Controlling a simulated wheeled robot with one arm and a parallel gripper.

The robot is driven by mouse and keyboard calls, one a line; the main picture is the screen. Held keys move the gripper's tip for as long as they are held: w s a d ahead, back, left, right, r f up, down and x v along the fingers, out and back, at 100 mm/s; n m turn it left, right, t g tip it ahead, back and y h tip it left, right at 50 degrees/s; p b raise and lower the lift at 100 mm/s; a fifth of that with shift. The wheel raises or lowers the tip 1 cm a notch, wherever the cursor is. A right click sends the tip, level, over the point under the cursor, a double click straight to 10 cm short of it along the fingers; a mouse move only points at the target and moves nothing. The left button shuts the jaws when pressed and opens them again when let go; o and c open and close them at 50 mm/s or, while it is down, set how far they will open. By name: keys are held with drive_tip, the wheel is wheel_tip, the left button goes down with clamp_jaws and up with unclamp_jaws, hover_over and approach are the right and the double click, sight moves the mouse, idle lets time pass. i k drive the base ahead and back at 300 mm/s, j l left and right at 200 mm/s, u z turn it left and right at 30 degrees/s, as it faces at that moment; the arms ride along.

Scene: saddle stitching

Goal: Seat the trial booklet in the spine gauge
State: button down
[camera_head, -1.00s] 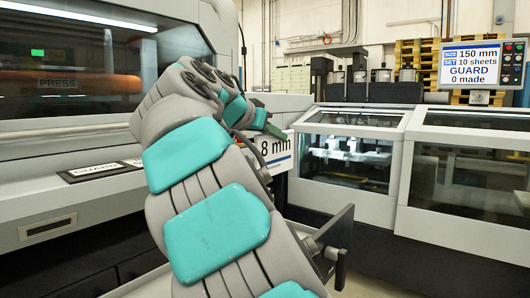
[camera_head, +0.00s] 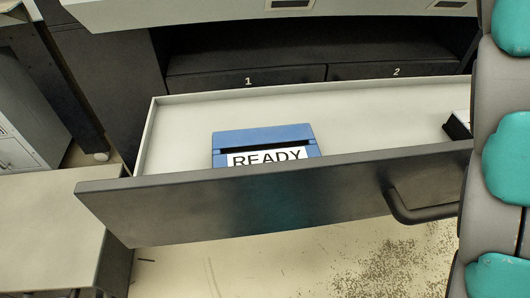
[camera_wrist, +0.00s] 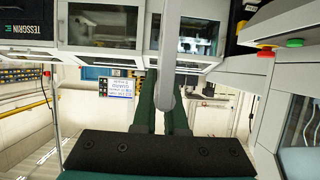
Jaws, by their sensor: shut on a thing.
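In the wrist view my gripper (camera_wrist: 160,108) has its two dark green fingers closed on a pale grey, narrow thing (camera_wrist: 168,50). It looks like the trial booklet seen edge-on; its cover and faces do not show. In the head view a blue block (camera_head: 262,135) with a dark slot across it and a white READY label lies in the open drawer. It looks like the spine gauge, and its slot appears empty. The drawer's front panel hides its near side. My gripper is outside the head view.
The open drawer (camera_head: 180,118) has a dark front (camera_head: 250,205) with a bar handle (camera_head: 420,212). A dark and white object (camera_head: 457,125) sits at its right end. Compartments 1 and 2 lie behind. A grey table (camera_head: 40,225) stands left. My arm fills the right edge.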

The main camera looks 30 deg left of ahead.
sight(265, 156)
drive_tip(key=k+j+u, duration=0.5)
drive_tip(key=j+u, duration=0.25)
drive_tip(key=k+j+u, duration=0.2)
drive_tip(key=j+u, duration=0.2)
drive_tip(key=k, duration=0.2)
